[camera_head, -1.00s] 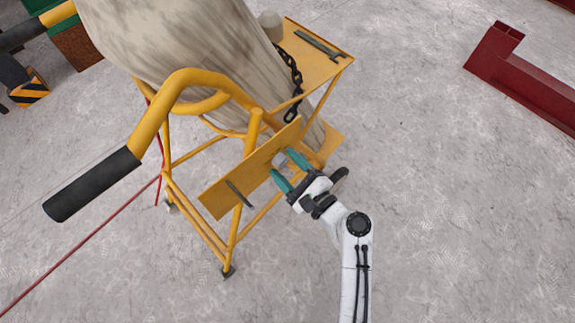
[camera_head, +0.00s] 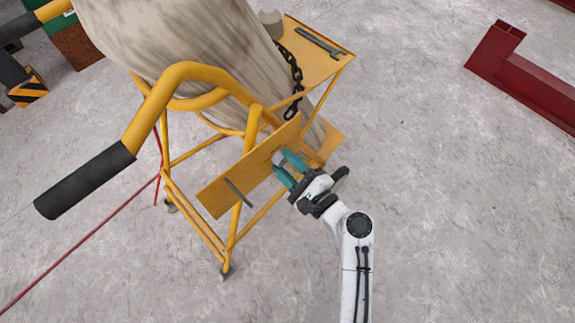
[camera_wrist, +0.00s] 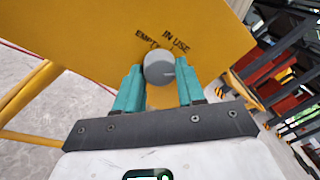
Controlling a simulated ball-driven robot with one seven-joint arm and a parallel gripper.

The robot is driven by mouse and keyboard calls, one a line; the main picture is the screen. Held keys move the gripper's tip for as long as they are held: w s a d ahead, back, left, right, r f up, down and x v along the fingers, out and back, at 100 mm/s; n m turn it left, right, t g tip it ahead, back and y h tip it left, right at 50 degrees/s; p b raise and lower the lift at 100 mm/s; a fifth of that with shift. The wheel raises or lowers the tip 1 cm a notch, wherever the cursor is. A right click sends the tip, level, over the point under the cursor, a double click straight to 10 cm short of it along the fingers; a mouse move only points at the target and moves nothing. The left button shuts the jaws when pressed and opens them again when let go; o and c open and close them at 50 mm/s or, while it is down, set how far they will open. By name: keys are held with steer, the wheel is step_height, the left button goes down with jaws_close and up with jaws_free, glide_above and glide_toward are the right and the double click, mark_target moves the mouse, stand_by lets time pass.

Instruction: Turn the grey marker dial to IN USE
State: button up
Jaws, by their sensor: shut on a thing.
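The grey marker dial (camera_wrist: 159,68) is a round knob on the yellow panel (camera_wrist: 100,25), with a thin dark line showing toward its right side in the wrist view. The black labels EMPTY (camera_wrist: 147,40) and IN USE (camera_wrist: 176,41) are above it, left and right. My gripper (camera_wrist: 160,74) has its teal fingers on either side of the dial, shut on it. In the head view my gripper (camera_head: 287,168) reaches the panel (camera_head: 222,192) from the lower right, and its fingers hide most of the dial.
The panel is on a yellow tubular frame (camera_head: 232,240) with a black-gripped handle (camera_head: 85,182). A large pale cylinder (camera_head: 190,50), a chain (camera_head: 296,80) and a shelf with a wrench (camera_head: 318,42) are behind. Open concrete floor (camera_head: 450,220) lies to the right.

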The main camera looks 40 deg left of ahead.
steer(key=n+b, duration=0.2)
steer(key=shift+f+n+b, duration=0.3)
steer(key=shift+f+b, duration=0.05)
steer(key=shift+b, duration=0.05)
steer(key=n+b, duration=0.3)
steer(key=b, duration=0.1)
steer(key=shift+n+y, duration=0.3)
steer(key=n+b, duration=0.4)
steer(key=shift+w+r+g, duration=0.1)
steer(key=shift+r+g, duration=0.1)
steer(key=shift+g, duration=0.1)
steer(key=shift+r+n+b, duration=0.1)
steer(key=shift+n+b, duration=0.2)
steer(key=shift+n, duration=0.2)
steer(key=o, duration=1)
steer(key=shift+o, duration=0.2)
steer(key=shift+d, duration=0.1)
steer(key=s+d+p, duration=0.1)
steer(key=d, duration=0.9)
steer(key=shift+s+d+f, duration=0.15)
steer(key=shift+d+f, duration=0.1)
steer(key=shift+f, duration=0.1)
